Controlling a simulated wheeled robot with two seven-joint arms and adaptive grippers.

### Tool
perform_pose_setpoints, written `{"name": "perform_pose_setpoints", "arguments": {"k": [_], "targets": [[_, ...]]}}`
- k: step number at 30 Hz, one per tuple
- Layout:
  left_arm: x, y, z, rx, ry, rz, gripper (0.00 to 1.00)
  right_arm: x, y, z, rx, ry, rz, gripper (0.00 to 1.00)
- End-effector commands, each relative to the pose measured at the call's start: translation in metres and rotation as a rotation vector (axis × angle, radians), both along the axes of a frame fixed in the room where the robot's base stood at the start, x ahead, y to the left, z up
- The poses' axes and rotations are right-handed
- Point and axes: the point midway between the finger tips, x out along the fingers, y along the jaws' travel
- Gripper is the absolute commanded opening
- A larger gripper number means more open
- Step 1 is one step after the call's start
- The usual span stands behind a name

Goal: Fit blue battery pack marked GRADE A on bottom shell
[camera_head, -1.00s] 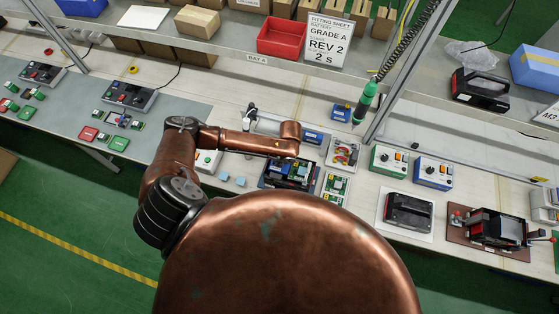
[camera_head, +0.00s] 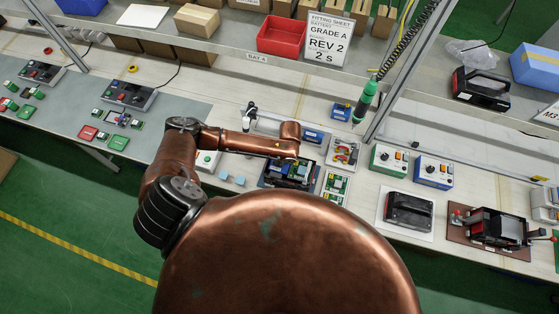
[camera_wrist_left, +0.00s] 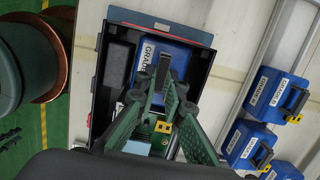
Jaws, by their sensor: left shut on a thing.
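The bottom shell (camera_wrist_left: 122,22) is a dark open tray on the bench, seen from above in the left wrist view and below my wrist in the head view (camera_head: 268,180). A blue battery pack (camera_wrist_left: 182,58) with a white label is inside the shell's outline. "GRADE" is readable, but the rest of the label is covered. My left gripper (camera_wrist_left: 161,82) has its green fingers closed on the pack's dark upright tab. The fingers hide part of the pack and the green board below it. I cannot tell whether the pack is fully seated. My right gripper is not in view.
More labelled blue packs (camera_wrist_left: 250,144) stand to the right of the shell in the left wrist view. A green screwdriver (camera_head: 365,102) hangs on a coiled cord. Green (camera_head: 389,160) and blue (camera_head: 433,172) control boxes stand to the right. A fitting sheet (camera_head: 328,40) reads GRADE A.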

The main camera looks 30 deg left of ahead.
Motion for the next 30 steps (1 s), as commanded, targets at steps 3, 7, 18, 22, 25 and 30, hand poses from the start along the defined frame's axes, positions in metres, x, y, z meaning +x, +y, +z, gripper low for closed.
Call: {"name": "perform_pose_setpoints", "arguments": {"k": [3, 7, 18, 22, 25, 30], "targets": [[0.001, -0.0001, 0.0004, -0.001, -0.002, 0.0, 0.13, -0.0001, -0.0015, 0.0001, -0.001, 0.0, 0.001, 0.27], [0.0006, -0.0001, 0.0002, -0.001, -0.001, 0.0, 0.22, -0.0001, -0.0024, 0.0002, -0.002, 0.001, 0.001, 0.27], [-0.001, 0.0002, -0.0012, 0.0, 0.002, 0.0, 0.34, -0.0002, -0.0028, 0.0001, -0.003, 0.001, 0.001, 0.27], [-0.0006, 0.0001, -0.0009, 0.0, 0.001, 0.0, 0.43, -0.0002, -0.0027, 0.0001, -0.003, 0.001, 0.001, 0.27], [-0.0003, 0.0, -0.0006, 0.0, 0.001, 0.0, 0.44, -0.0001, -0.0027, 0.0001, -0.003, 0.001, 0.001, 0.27], [-0.0001, 0.0, 0.0001, 0.0, 0.0, 0.0, 0.44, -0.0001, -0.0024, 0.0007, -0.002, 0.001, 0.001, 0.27]]}}
